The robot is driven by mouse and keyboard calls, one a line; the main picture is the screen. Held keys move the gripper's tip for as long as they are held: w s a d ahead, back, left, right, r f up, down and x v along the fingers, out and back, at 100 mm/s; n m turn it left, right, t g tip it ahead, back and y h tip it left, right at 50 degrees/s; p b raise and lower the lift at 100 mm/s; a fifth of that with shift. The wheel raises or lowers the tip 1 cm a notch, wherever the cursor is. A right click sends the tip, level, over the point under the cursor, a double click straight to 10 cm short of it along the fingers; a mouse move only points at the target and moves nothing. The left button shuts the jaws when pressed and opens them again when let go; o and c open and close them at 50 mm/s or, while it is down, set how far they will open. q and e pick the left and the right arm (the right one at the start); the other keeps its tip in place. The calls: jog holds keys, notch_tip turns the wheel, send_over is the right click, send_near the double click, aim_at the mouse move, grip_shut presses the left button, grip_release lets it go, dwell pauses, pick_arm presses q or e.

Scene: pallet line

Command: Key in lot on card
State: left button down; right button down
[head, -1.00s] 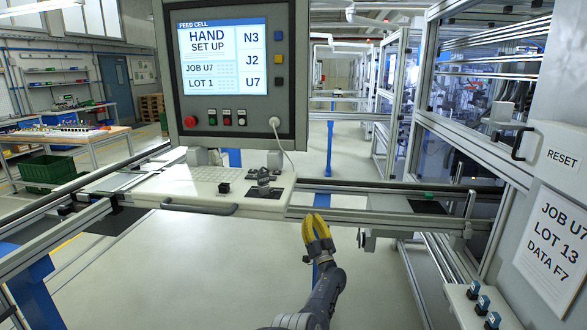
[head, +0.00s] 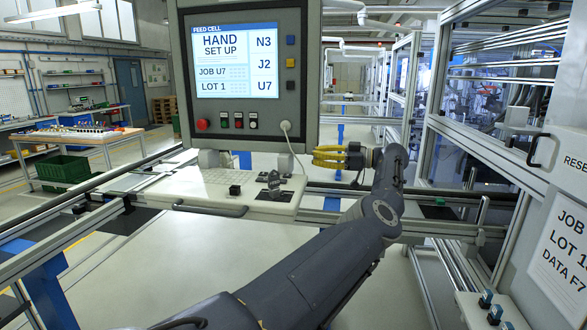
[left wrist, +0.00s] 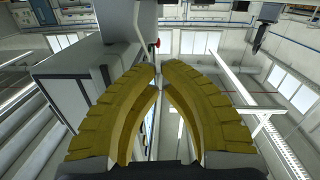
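The control panel (head: 248,140) carries a lit screen (head: 236,62) reading HAND SET UP, JOB U7, LOT 1, with N3, J2 and U7 at its right. A pale keyboard (head: 218,178) lies on the shelf below. The white card (head: 565,245) on the right cabinet is cut off by the picture's edge; its lot line shows only in part, though the earlier head view reads LOT 13. My left gripper (head: 318,156) points left, just right of the panel's lower corner, empty. Its yellow fingers (left wrist: 160,68) curve together, tips almost meeting. My right gripper is out of view.
A red button (head: 202,125) and small buttons sit under the screen. A white cable (head: 287,135) hangs at the panel's lower right. A dark lever (head: 274,183) stands on the shelf. A rail and glazed machines line the right. A green crate (head: 64,170) is at left.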

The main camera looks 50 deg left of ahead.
pick_arm(q)
jog(key=shift+s+d+r+h, duration=0.25)
jog(key=shift+d+r+h, duration=0.15)
jog(key=shift+r+h, duration=0.25)
jog(key=shift+s+d+r+h, duration=0.2)
jog(key=shift+d+r+h, duration=0.2)
jog(key=shift+r+h, duration=0.25)
jog(key=shift+s+a, duration=0.1)
send_over(289, 176)
notch_tip(289, 176, down, 3)
jog(key=shift+s+r, duration=0.1)
jog(key=shift+r, duration=0.1)
notch_tip(289, 176, down, 2)
jog(key=shift+m+t, duration=0.3)
jog(key=shift+f, duration=0.95)
